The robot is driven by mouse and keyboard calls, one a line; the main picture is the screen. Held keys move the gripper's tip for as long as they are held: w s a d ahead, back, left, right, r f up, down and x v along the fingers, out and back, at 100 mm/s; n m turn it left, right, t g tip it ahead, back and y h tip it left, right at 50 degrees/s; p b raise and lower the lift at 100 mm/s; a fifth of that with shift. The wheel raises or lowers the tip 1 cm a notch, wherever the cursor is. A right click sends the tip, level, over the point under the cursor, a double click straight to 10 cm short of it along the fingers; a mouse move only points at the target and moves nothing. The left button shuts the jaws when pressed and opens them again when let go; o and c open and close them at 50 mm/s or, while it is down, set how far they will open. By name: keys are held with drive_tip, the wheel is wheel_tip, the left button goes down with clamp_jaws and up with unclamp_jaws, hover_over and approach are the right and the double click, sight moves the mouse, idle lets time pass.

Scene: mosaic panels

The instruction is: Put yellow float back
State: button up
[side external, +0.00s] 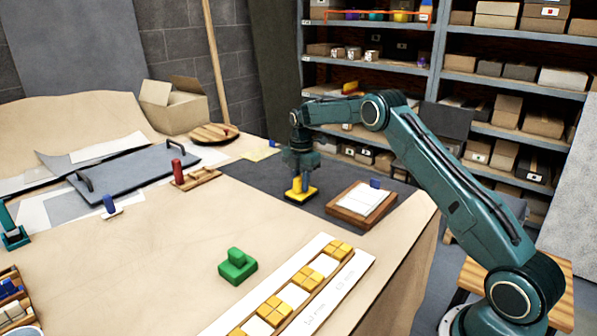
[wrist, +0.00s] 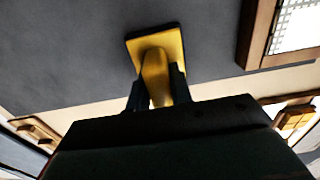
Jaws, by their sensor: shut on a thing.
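The yellow float (side external: 300,193) has a flat yellow plate with a dark underside and an upright yellow handle. It is at the dark grey mat (side external: 250,185), left of the wooden framed panel. My gripper (side external: 298,180) is above it and shut on its handle. In the wrist view the float (wrist: 158,50) shows between the two dark fingers of my gripper (wrist: 157,92). I cannot tell whether the plate touches the mat or hangs just above it.
A wooden framed panel (side external: 361,203) with a small blue piece stands right of the float. A green float (side external: 237,266) and a long white panel with yellow tiles (side external: 305,290) lie in front. A red-handled tool in a wooden rack (side external: 194,178) is to the left. Bare table lies between.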

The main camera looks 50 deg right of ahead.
sight(301, 175)
drive_tip(key=shift+f, duration=0.15)
drive_tip(key=o, duration=0.9)
wheel_tip(301, 175, up, 12)
drive_tip(key=shift+r, duration=0.1)
drive_tip(key=shift+r, duration=0.15)
idle(0.6)
